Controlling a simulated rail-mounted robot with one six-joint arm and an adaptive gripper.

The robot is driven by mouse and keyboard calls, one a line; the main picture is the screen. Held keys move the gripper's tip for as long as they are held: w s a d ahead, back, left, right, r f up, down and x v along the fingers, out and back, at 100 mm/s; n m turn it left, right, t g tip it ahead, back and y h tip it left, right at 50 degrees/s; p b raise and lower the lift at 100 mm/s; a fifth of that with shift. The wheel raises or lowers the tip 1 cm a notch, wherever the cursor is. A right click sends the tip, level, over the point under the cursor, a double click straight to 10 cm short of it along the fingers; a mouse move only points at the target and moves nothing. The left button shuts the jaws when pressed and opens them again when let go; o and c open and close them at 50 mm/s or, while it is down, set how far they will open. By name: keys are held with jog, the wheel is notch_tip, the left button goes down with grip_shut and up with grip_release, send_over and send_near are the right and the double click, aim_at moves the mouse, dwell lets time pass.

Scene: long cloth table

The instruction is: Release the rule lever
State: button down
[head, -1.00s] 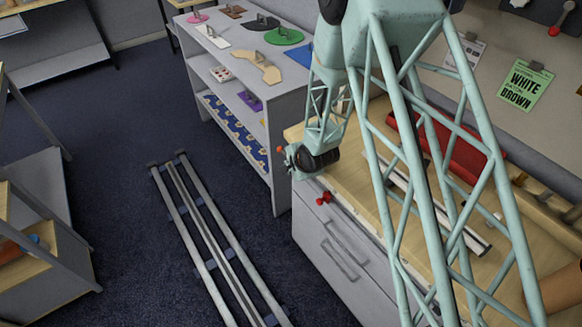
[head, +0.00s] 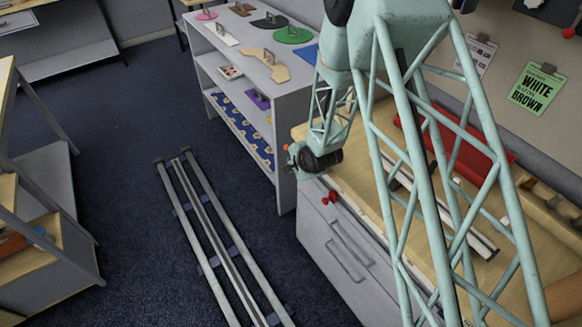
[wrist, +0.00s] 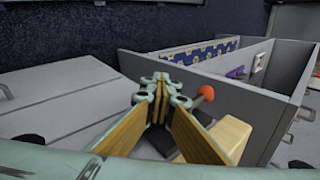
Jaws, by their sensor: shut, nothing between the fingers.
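My gripper (wrist: 155,90) is shut and empty in the wrist view, its wooden-faced fingers together at the tips. Just right of the fingertips is an orange-red ball knob (wrist: 206,92) on a dark stem, probably the rule lever. A gap between fingers and knob seems to show, but the depth is hard to judge. In the head view, the end of my arm is at the bench's near left corner, with a small orange knob (head: 286,147) beside it. The fingers are not clear there. A pale metal rule (head: 480,243) lies along the bench, partly behind my arm.
A grey shelf unit (head: 286,115) with flat coloured shapes stands just beyond. A pale wood block (wrist: 230,136) is close right of the fingers. Floor rails (head: 205,230) run at the left.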

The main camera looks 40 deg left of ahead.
jog(key=s+d+f, duration=0.5)
jog(key=d+f, duration=0.2)
jog(key=d, duration=0.3)
jog(key=shift+d, duration=0.15)
jog(key=shift+f, duration=0.1)
dwell(0.5)
